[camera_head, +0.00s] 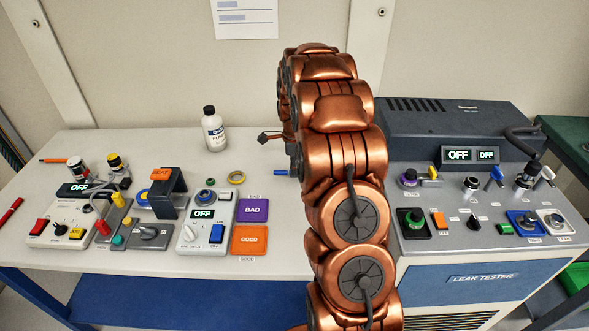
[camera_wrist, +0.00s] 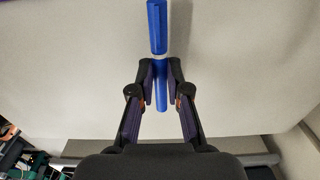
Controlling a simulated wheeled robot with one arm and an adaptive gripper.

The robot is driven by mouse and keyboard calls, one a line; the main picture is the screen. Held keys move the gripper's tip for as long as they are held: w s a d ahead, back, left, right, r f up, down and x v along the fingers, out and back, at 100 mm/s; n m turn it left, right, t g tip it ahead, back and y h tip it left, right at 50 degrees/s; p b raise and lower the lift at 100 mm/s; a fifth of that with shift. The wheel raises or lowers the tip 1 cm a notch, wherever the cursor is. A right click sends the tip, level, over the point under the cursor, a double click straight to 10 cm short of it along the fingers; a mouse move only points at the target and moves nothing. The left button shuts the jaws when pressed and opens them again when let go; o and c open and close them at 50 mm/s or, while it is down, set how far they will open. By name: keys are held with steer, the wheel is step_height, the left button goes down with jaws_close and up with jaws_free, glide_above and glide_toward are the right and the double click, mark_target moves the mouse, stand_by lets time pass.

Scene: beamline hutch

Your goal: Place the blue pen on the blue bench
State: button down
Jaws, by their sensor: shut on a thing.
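The blue pen (camera_wrist: 158,28) runs lengthwise between the fingers of my gripper (camera_wrist: 160,72) in the wrist view. My gripper is shut on it. In the head view only a short end of the blue pen (camera_head: 281,172) shows, left of my copper arm, which hides the rest of the pen and most of the gripper. The bench (camera_head: 250,158) has a pale top and blue parts below. The pen end appears over its top, right of a white bottle; I cannot tell whether it touches the surface.
The white bottle (camera_head: 214,130) stands at the back of the bench. Purple (camera_head: 252,210) and orange (camera_head: 249,239) pads and several control boxes fill its front. The leak tester (camera_head: 480,230) stands at right. Bare top shows around the bottle.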

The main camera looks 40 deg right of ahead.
steer(key=shift+f, duration=0.7)
steer(key=shift+f, duration=0.1)
steer(key=c, duration=1.1)
jaws_free()
steer(key=shift+c, duration=0.2)
step_height(320, 180, up, 12)
steer(key=b, duration=0.3)
